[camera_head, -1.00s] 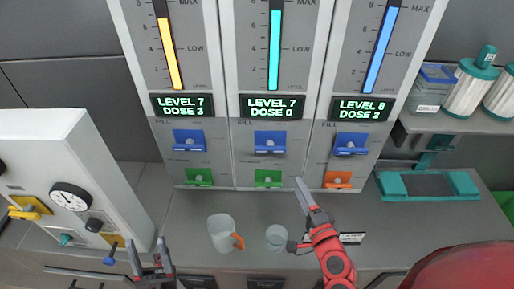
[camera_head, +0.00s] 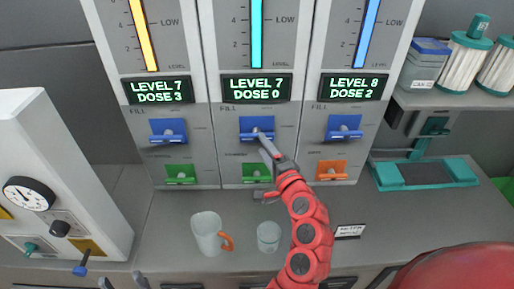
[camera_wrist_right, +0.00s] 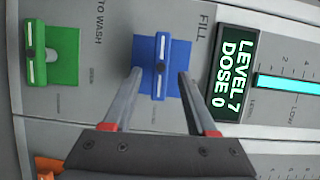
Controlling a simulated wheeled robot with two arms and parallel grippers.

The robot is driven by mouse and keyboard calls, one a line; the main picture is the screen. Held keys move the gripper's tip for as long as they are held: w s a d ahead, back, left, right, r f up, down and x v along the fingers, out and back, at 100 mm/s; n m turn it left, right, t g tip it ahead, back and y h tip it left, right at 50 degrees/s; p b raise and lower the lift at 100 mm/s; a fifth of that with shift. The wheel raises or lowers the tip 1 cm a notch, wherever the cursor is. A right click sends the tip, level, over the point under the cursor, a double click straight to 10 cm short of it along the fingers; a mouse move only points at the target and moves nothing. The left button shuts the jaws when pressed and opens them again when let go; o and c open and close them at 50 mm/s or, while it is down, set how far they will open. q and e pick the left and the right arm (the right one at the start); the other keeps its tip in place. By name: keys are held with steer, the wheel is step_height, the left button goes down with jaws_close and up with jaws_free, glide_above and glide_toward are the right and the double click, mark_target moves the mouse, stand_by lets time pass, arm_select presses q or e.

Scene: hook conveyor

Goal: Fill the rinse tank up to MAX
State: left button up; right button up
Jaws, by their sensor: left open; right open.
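Three gauge columns stand side by side; I cannot read which is the rinse tank. My right gripper (camera_head: 262,143) is open at the middle blue lever. In the right wrist view, my fingers (camera_wrist_right: 160,80) are apart on either side of the blue lever (camera_wrist_right: 161,65); contact is unclear. My left gripper (camera_head: 122,282) is open at the bottom edge, mostly cut off.
The left display (camera_head: 160,91) reads LEVEL 7, DOSE 3; the right one (camera_head: 351,87) LEVEL 8, DOSE 2. Each has its own levers. A mug (camera_head: 207,230) and a glass (camera_head: 268,236) stand on the counter below. A gauge box (camera_head: 60,165) is at left.

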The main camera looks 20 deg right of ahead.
mark_target(257, 140)
steer(key=shift+w+a+p, duration=0.15)
steer(key=shift+w+p, duration=0.1)
steer(key=shift+w, duration=1.1)
steer(key=shift+w+a+p, duration=0.15)
steer(key=shift+w+p, duration=0.1)
steer(key=shift+w, duration=1.1)
steer(key=shift+c, duration=0.3)
jaws_close()
